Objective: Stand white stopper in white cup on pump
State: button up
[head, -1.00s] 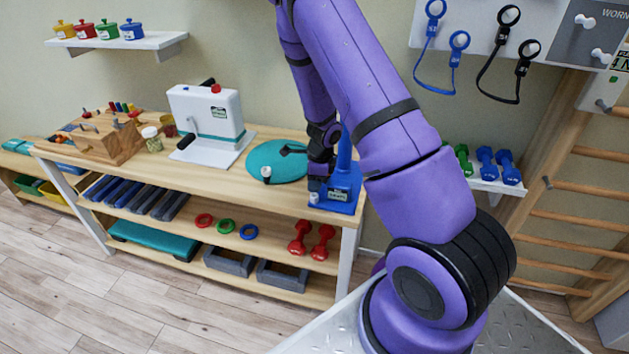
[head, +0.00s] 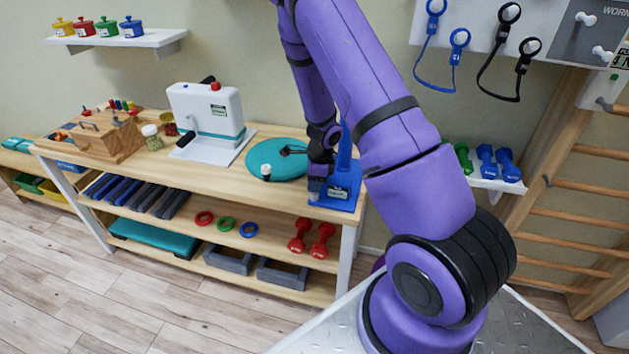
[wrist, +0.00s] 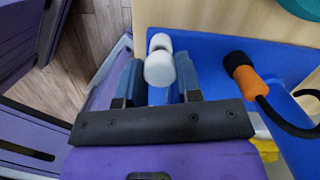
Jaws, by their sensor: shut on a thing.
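The blue pump (head: 346,194) stands at the right end of the wooden bench, with an upright column and a label on its front. My gripper (head: 316,190) is low over its left front part. In the wrist view my gripper (wrist: 159,88) has its two dark fingers on either side of a white rounded piece, the white stopper (wrist: 160,70). Just beyond it is a second white rounded shape, which looks like the white cup (wrist: 159,42), against the blue pump base (wrist: 205,48). The two overlap in the picture; I cannot tell whether the stopper is inside the cup.
A black and orange handle (wrist: 243,75) with a dark hose lies close right of my fingers. A teal disc (head: 276,160) with a small white-topped piece (head: 266,171) is left of the pump. A white machine (head: 206,115) stands further left.

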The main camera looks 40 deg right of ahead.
jog(key=shift+f, duration=0.85)
dwell(0.7)
jog(key=o, duration=1)
jog(key=shift+c, duration=0.2)
jog(key=shift+o, duration=0.2)
jog(key=shift+r, duration=3.5)
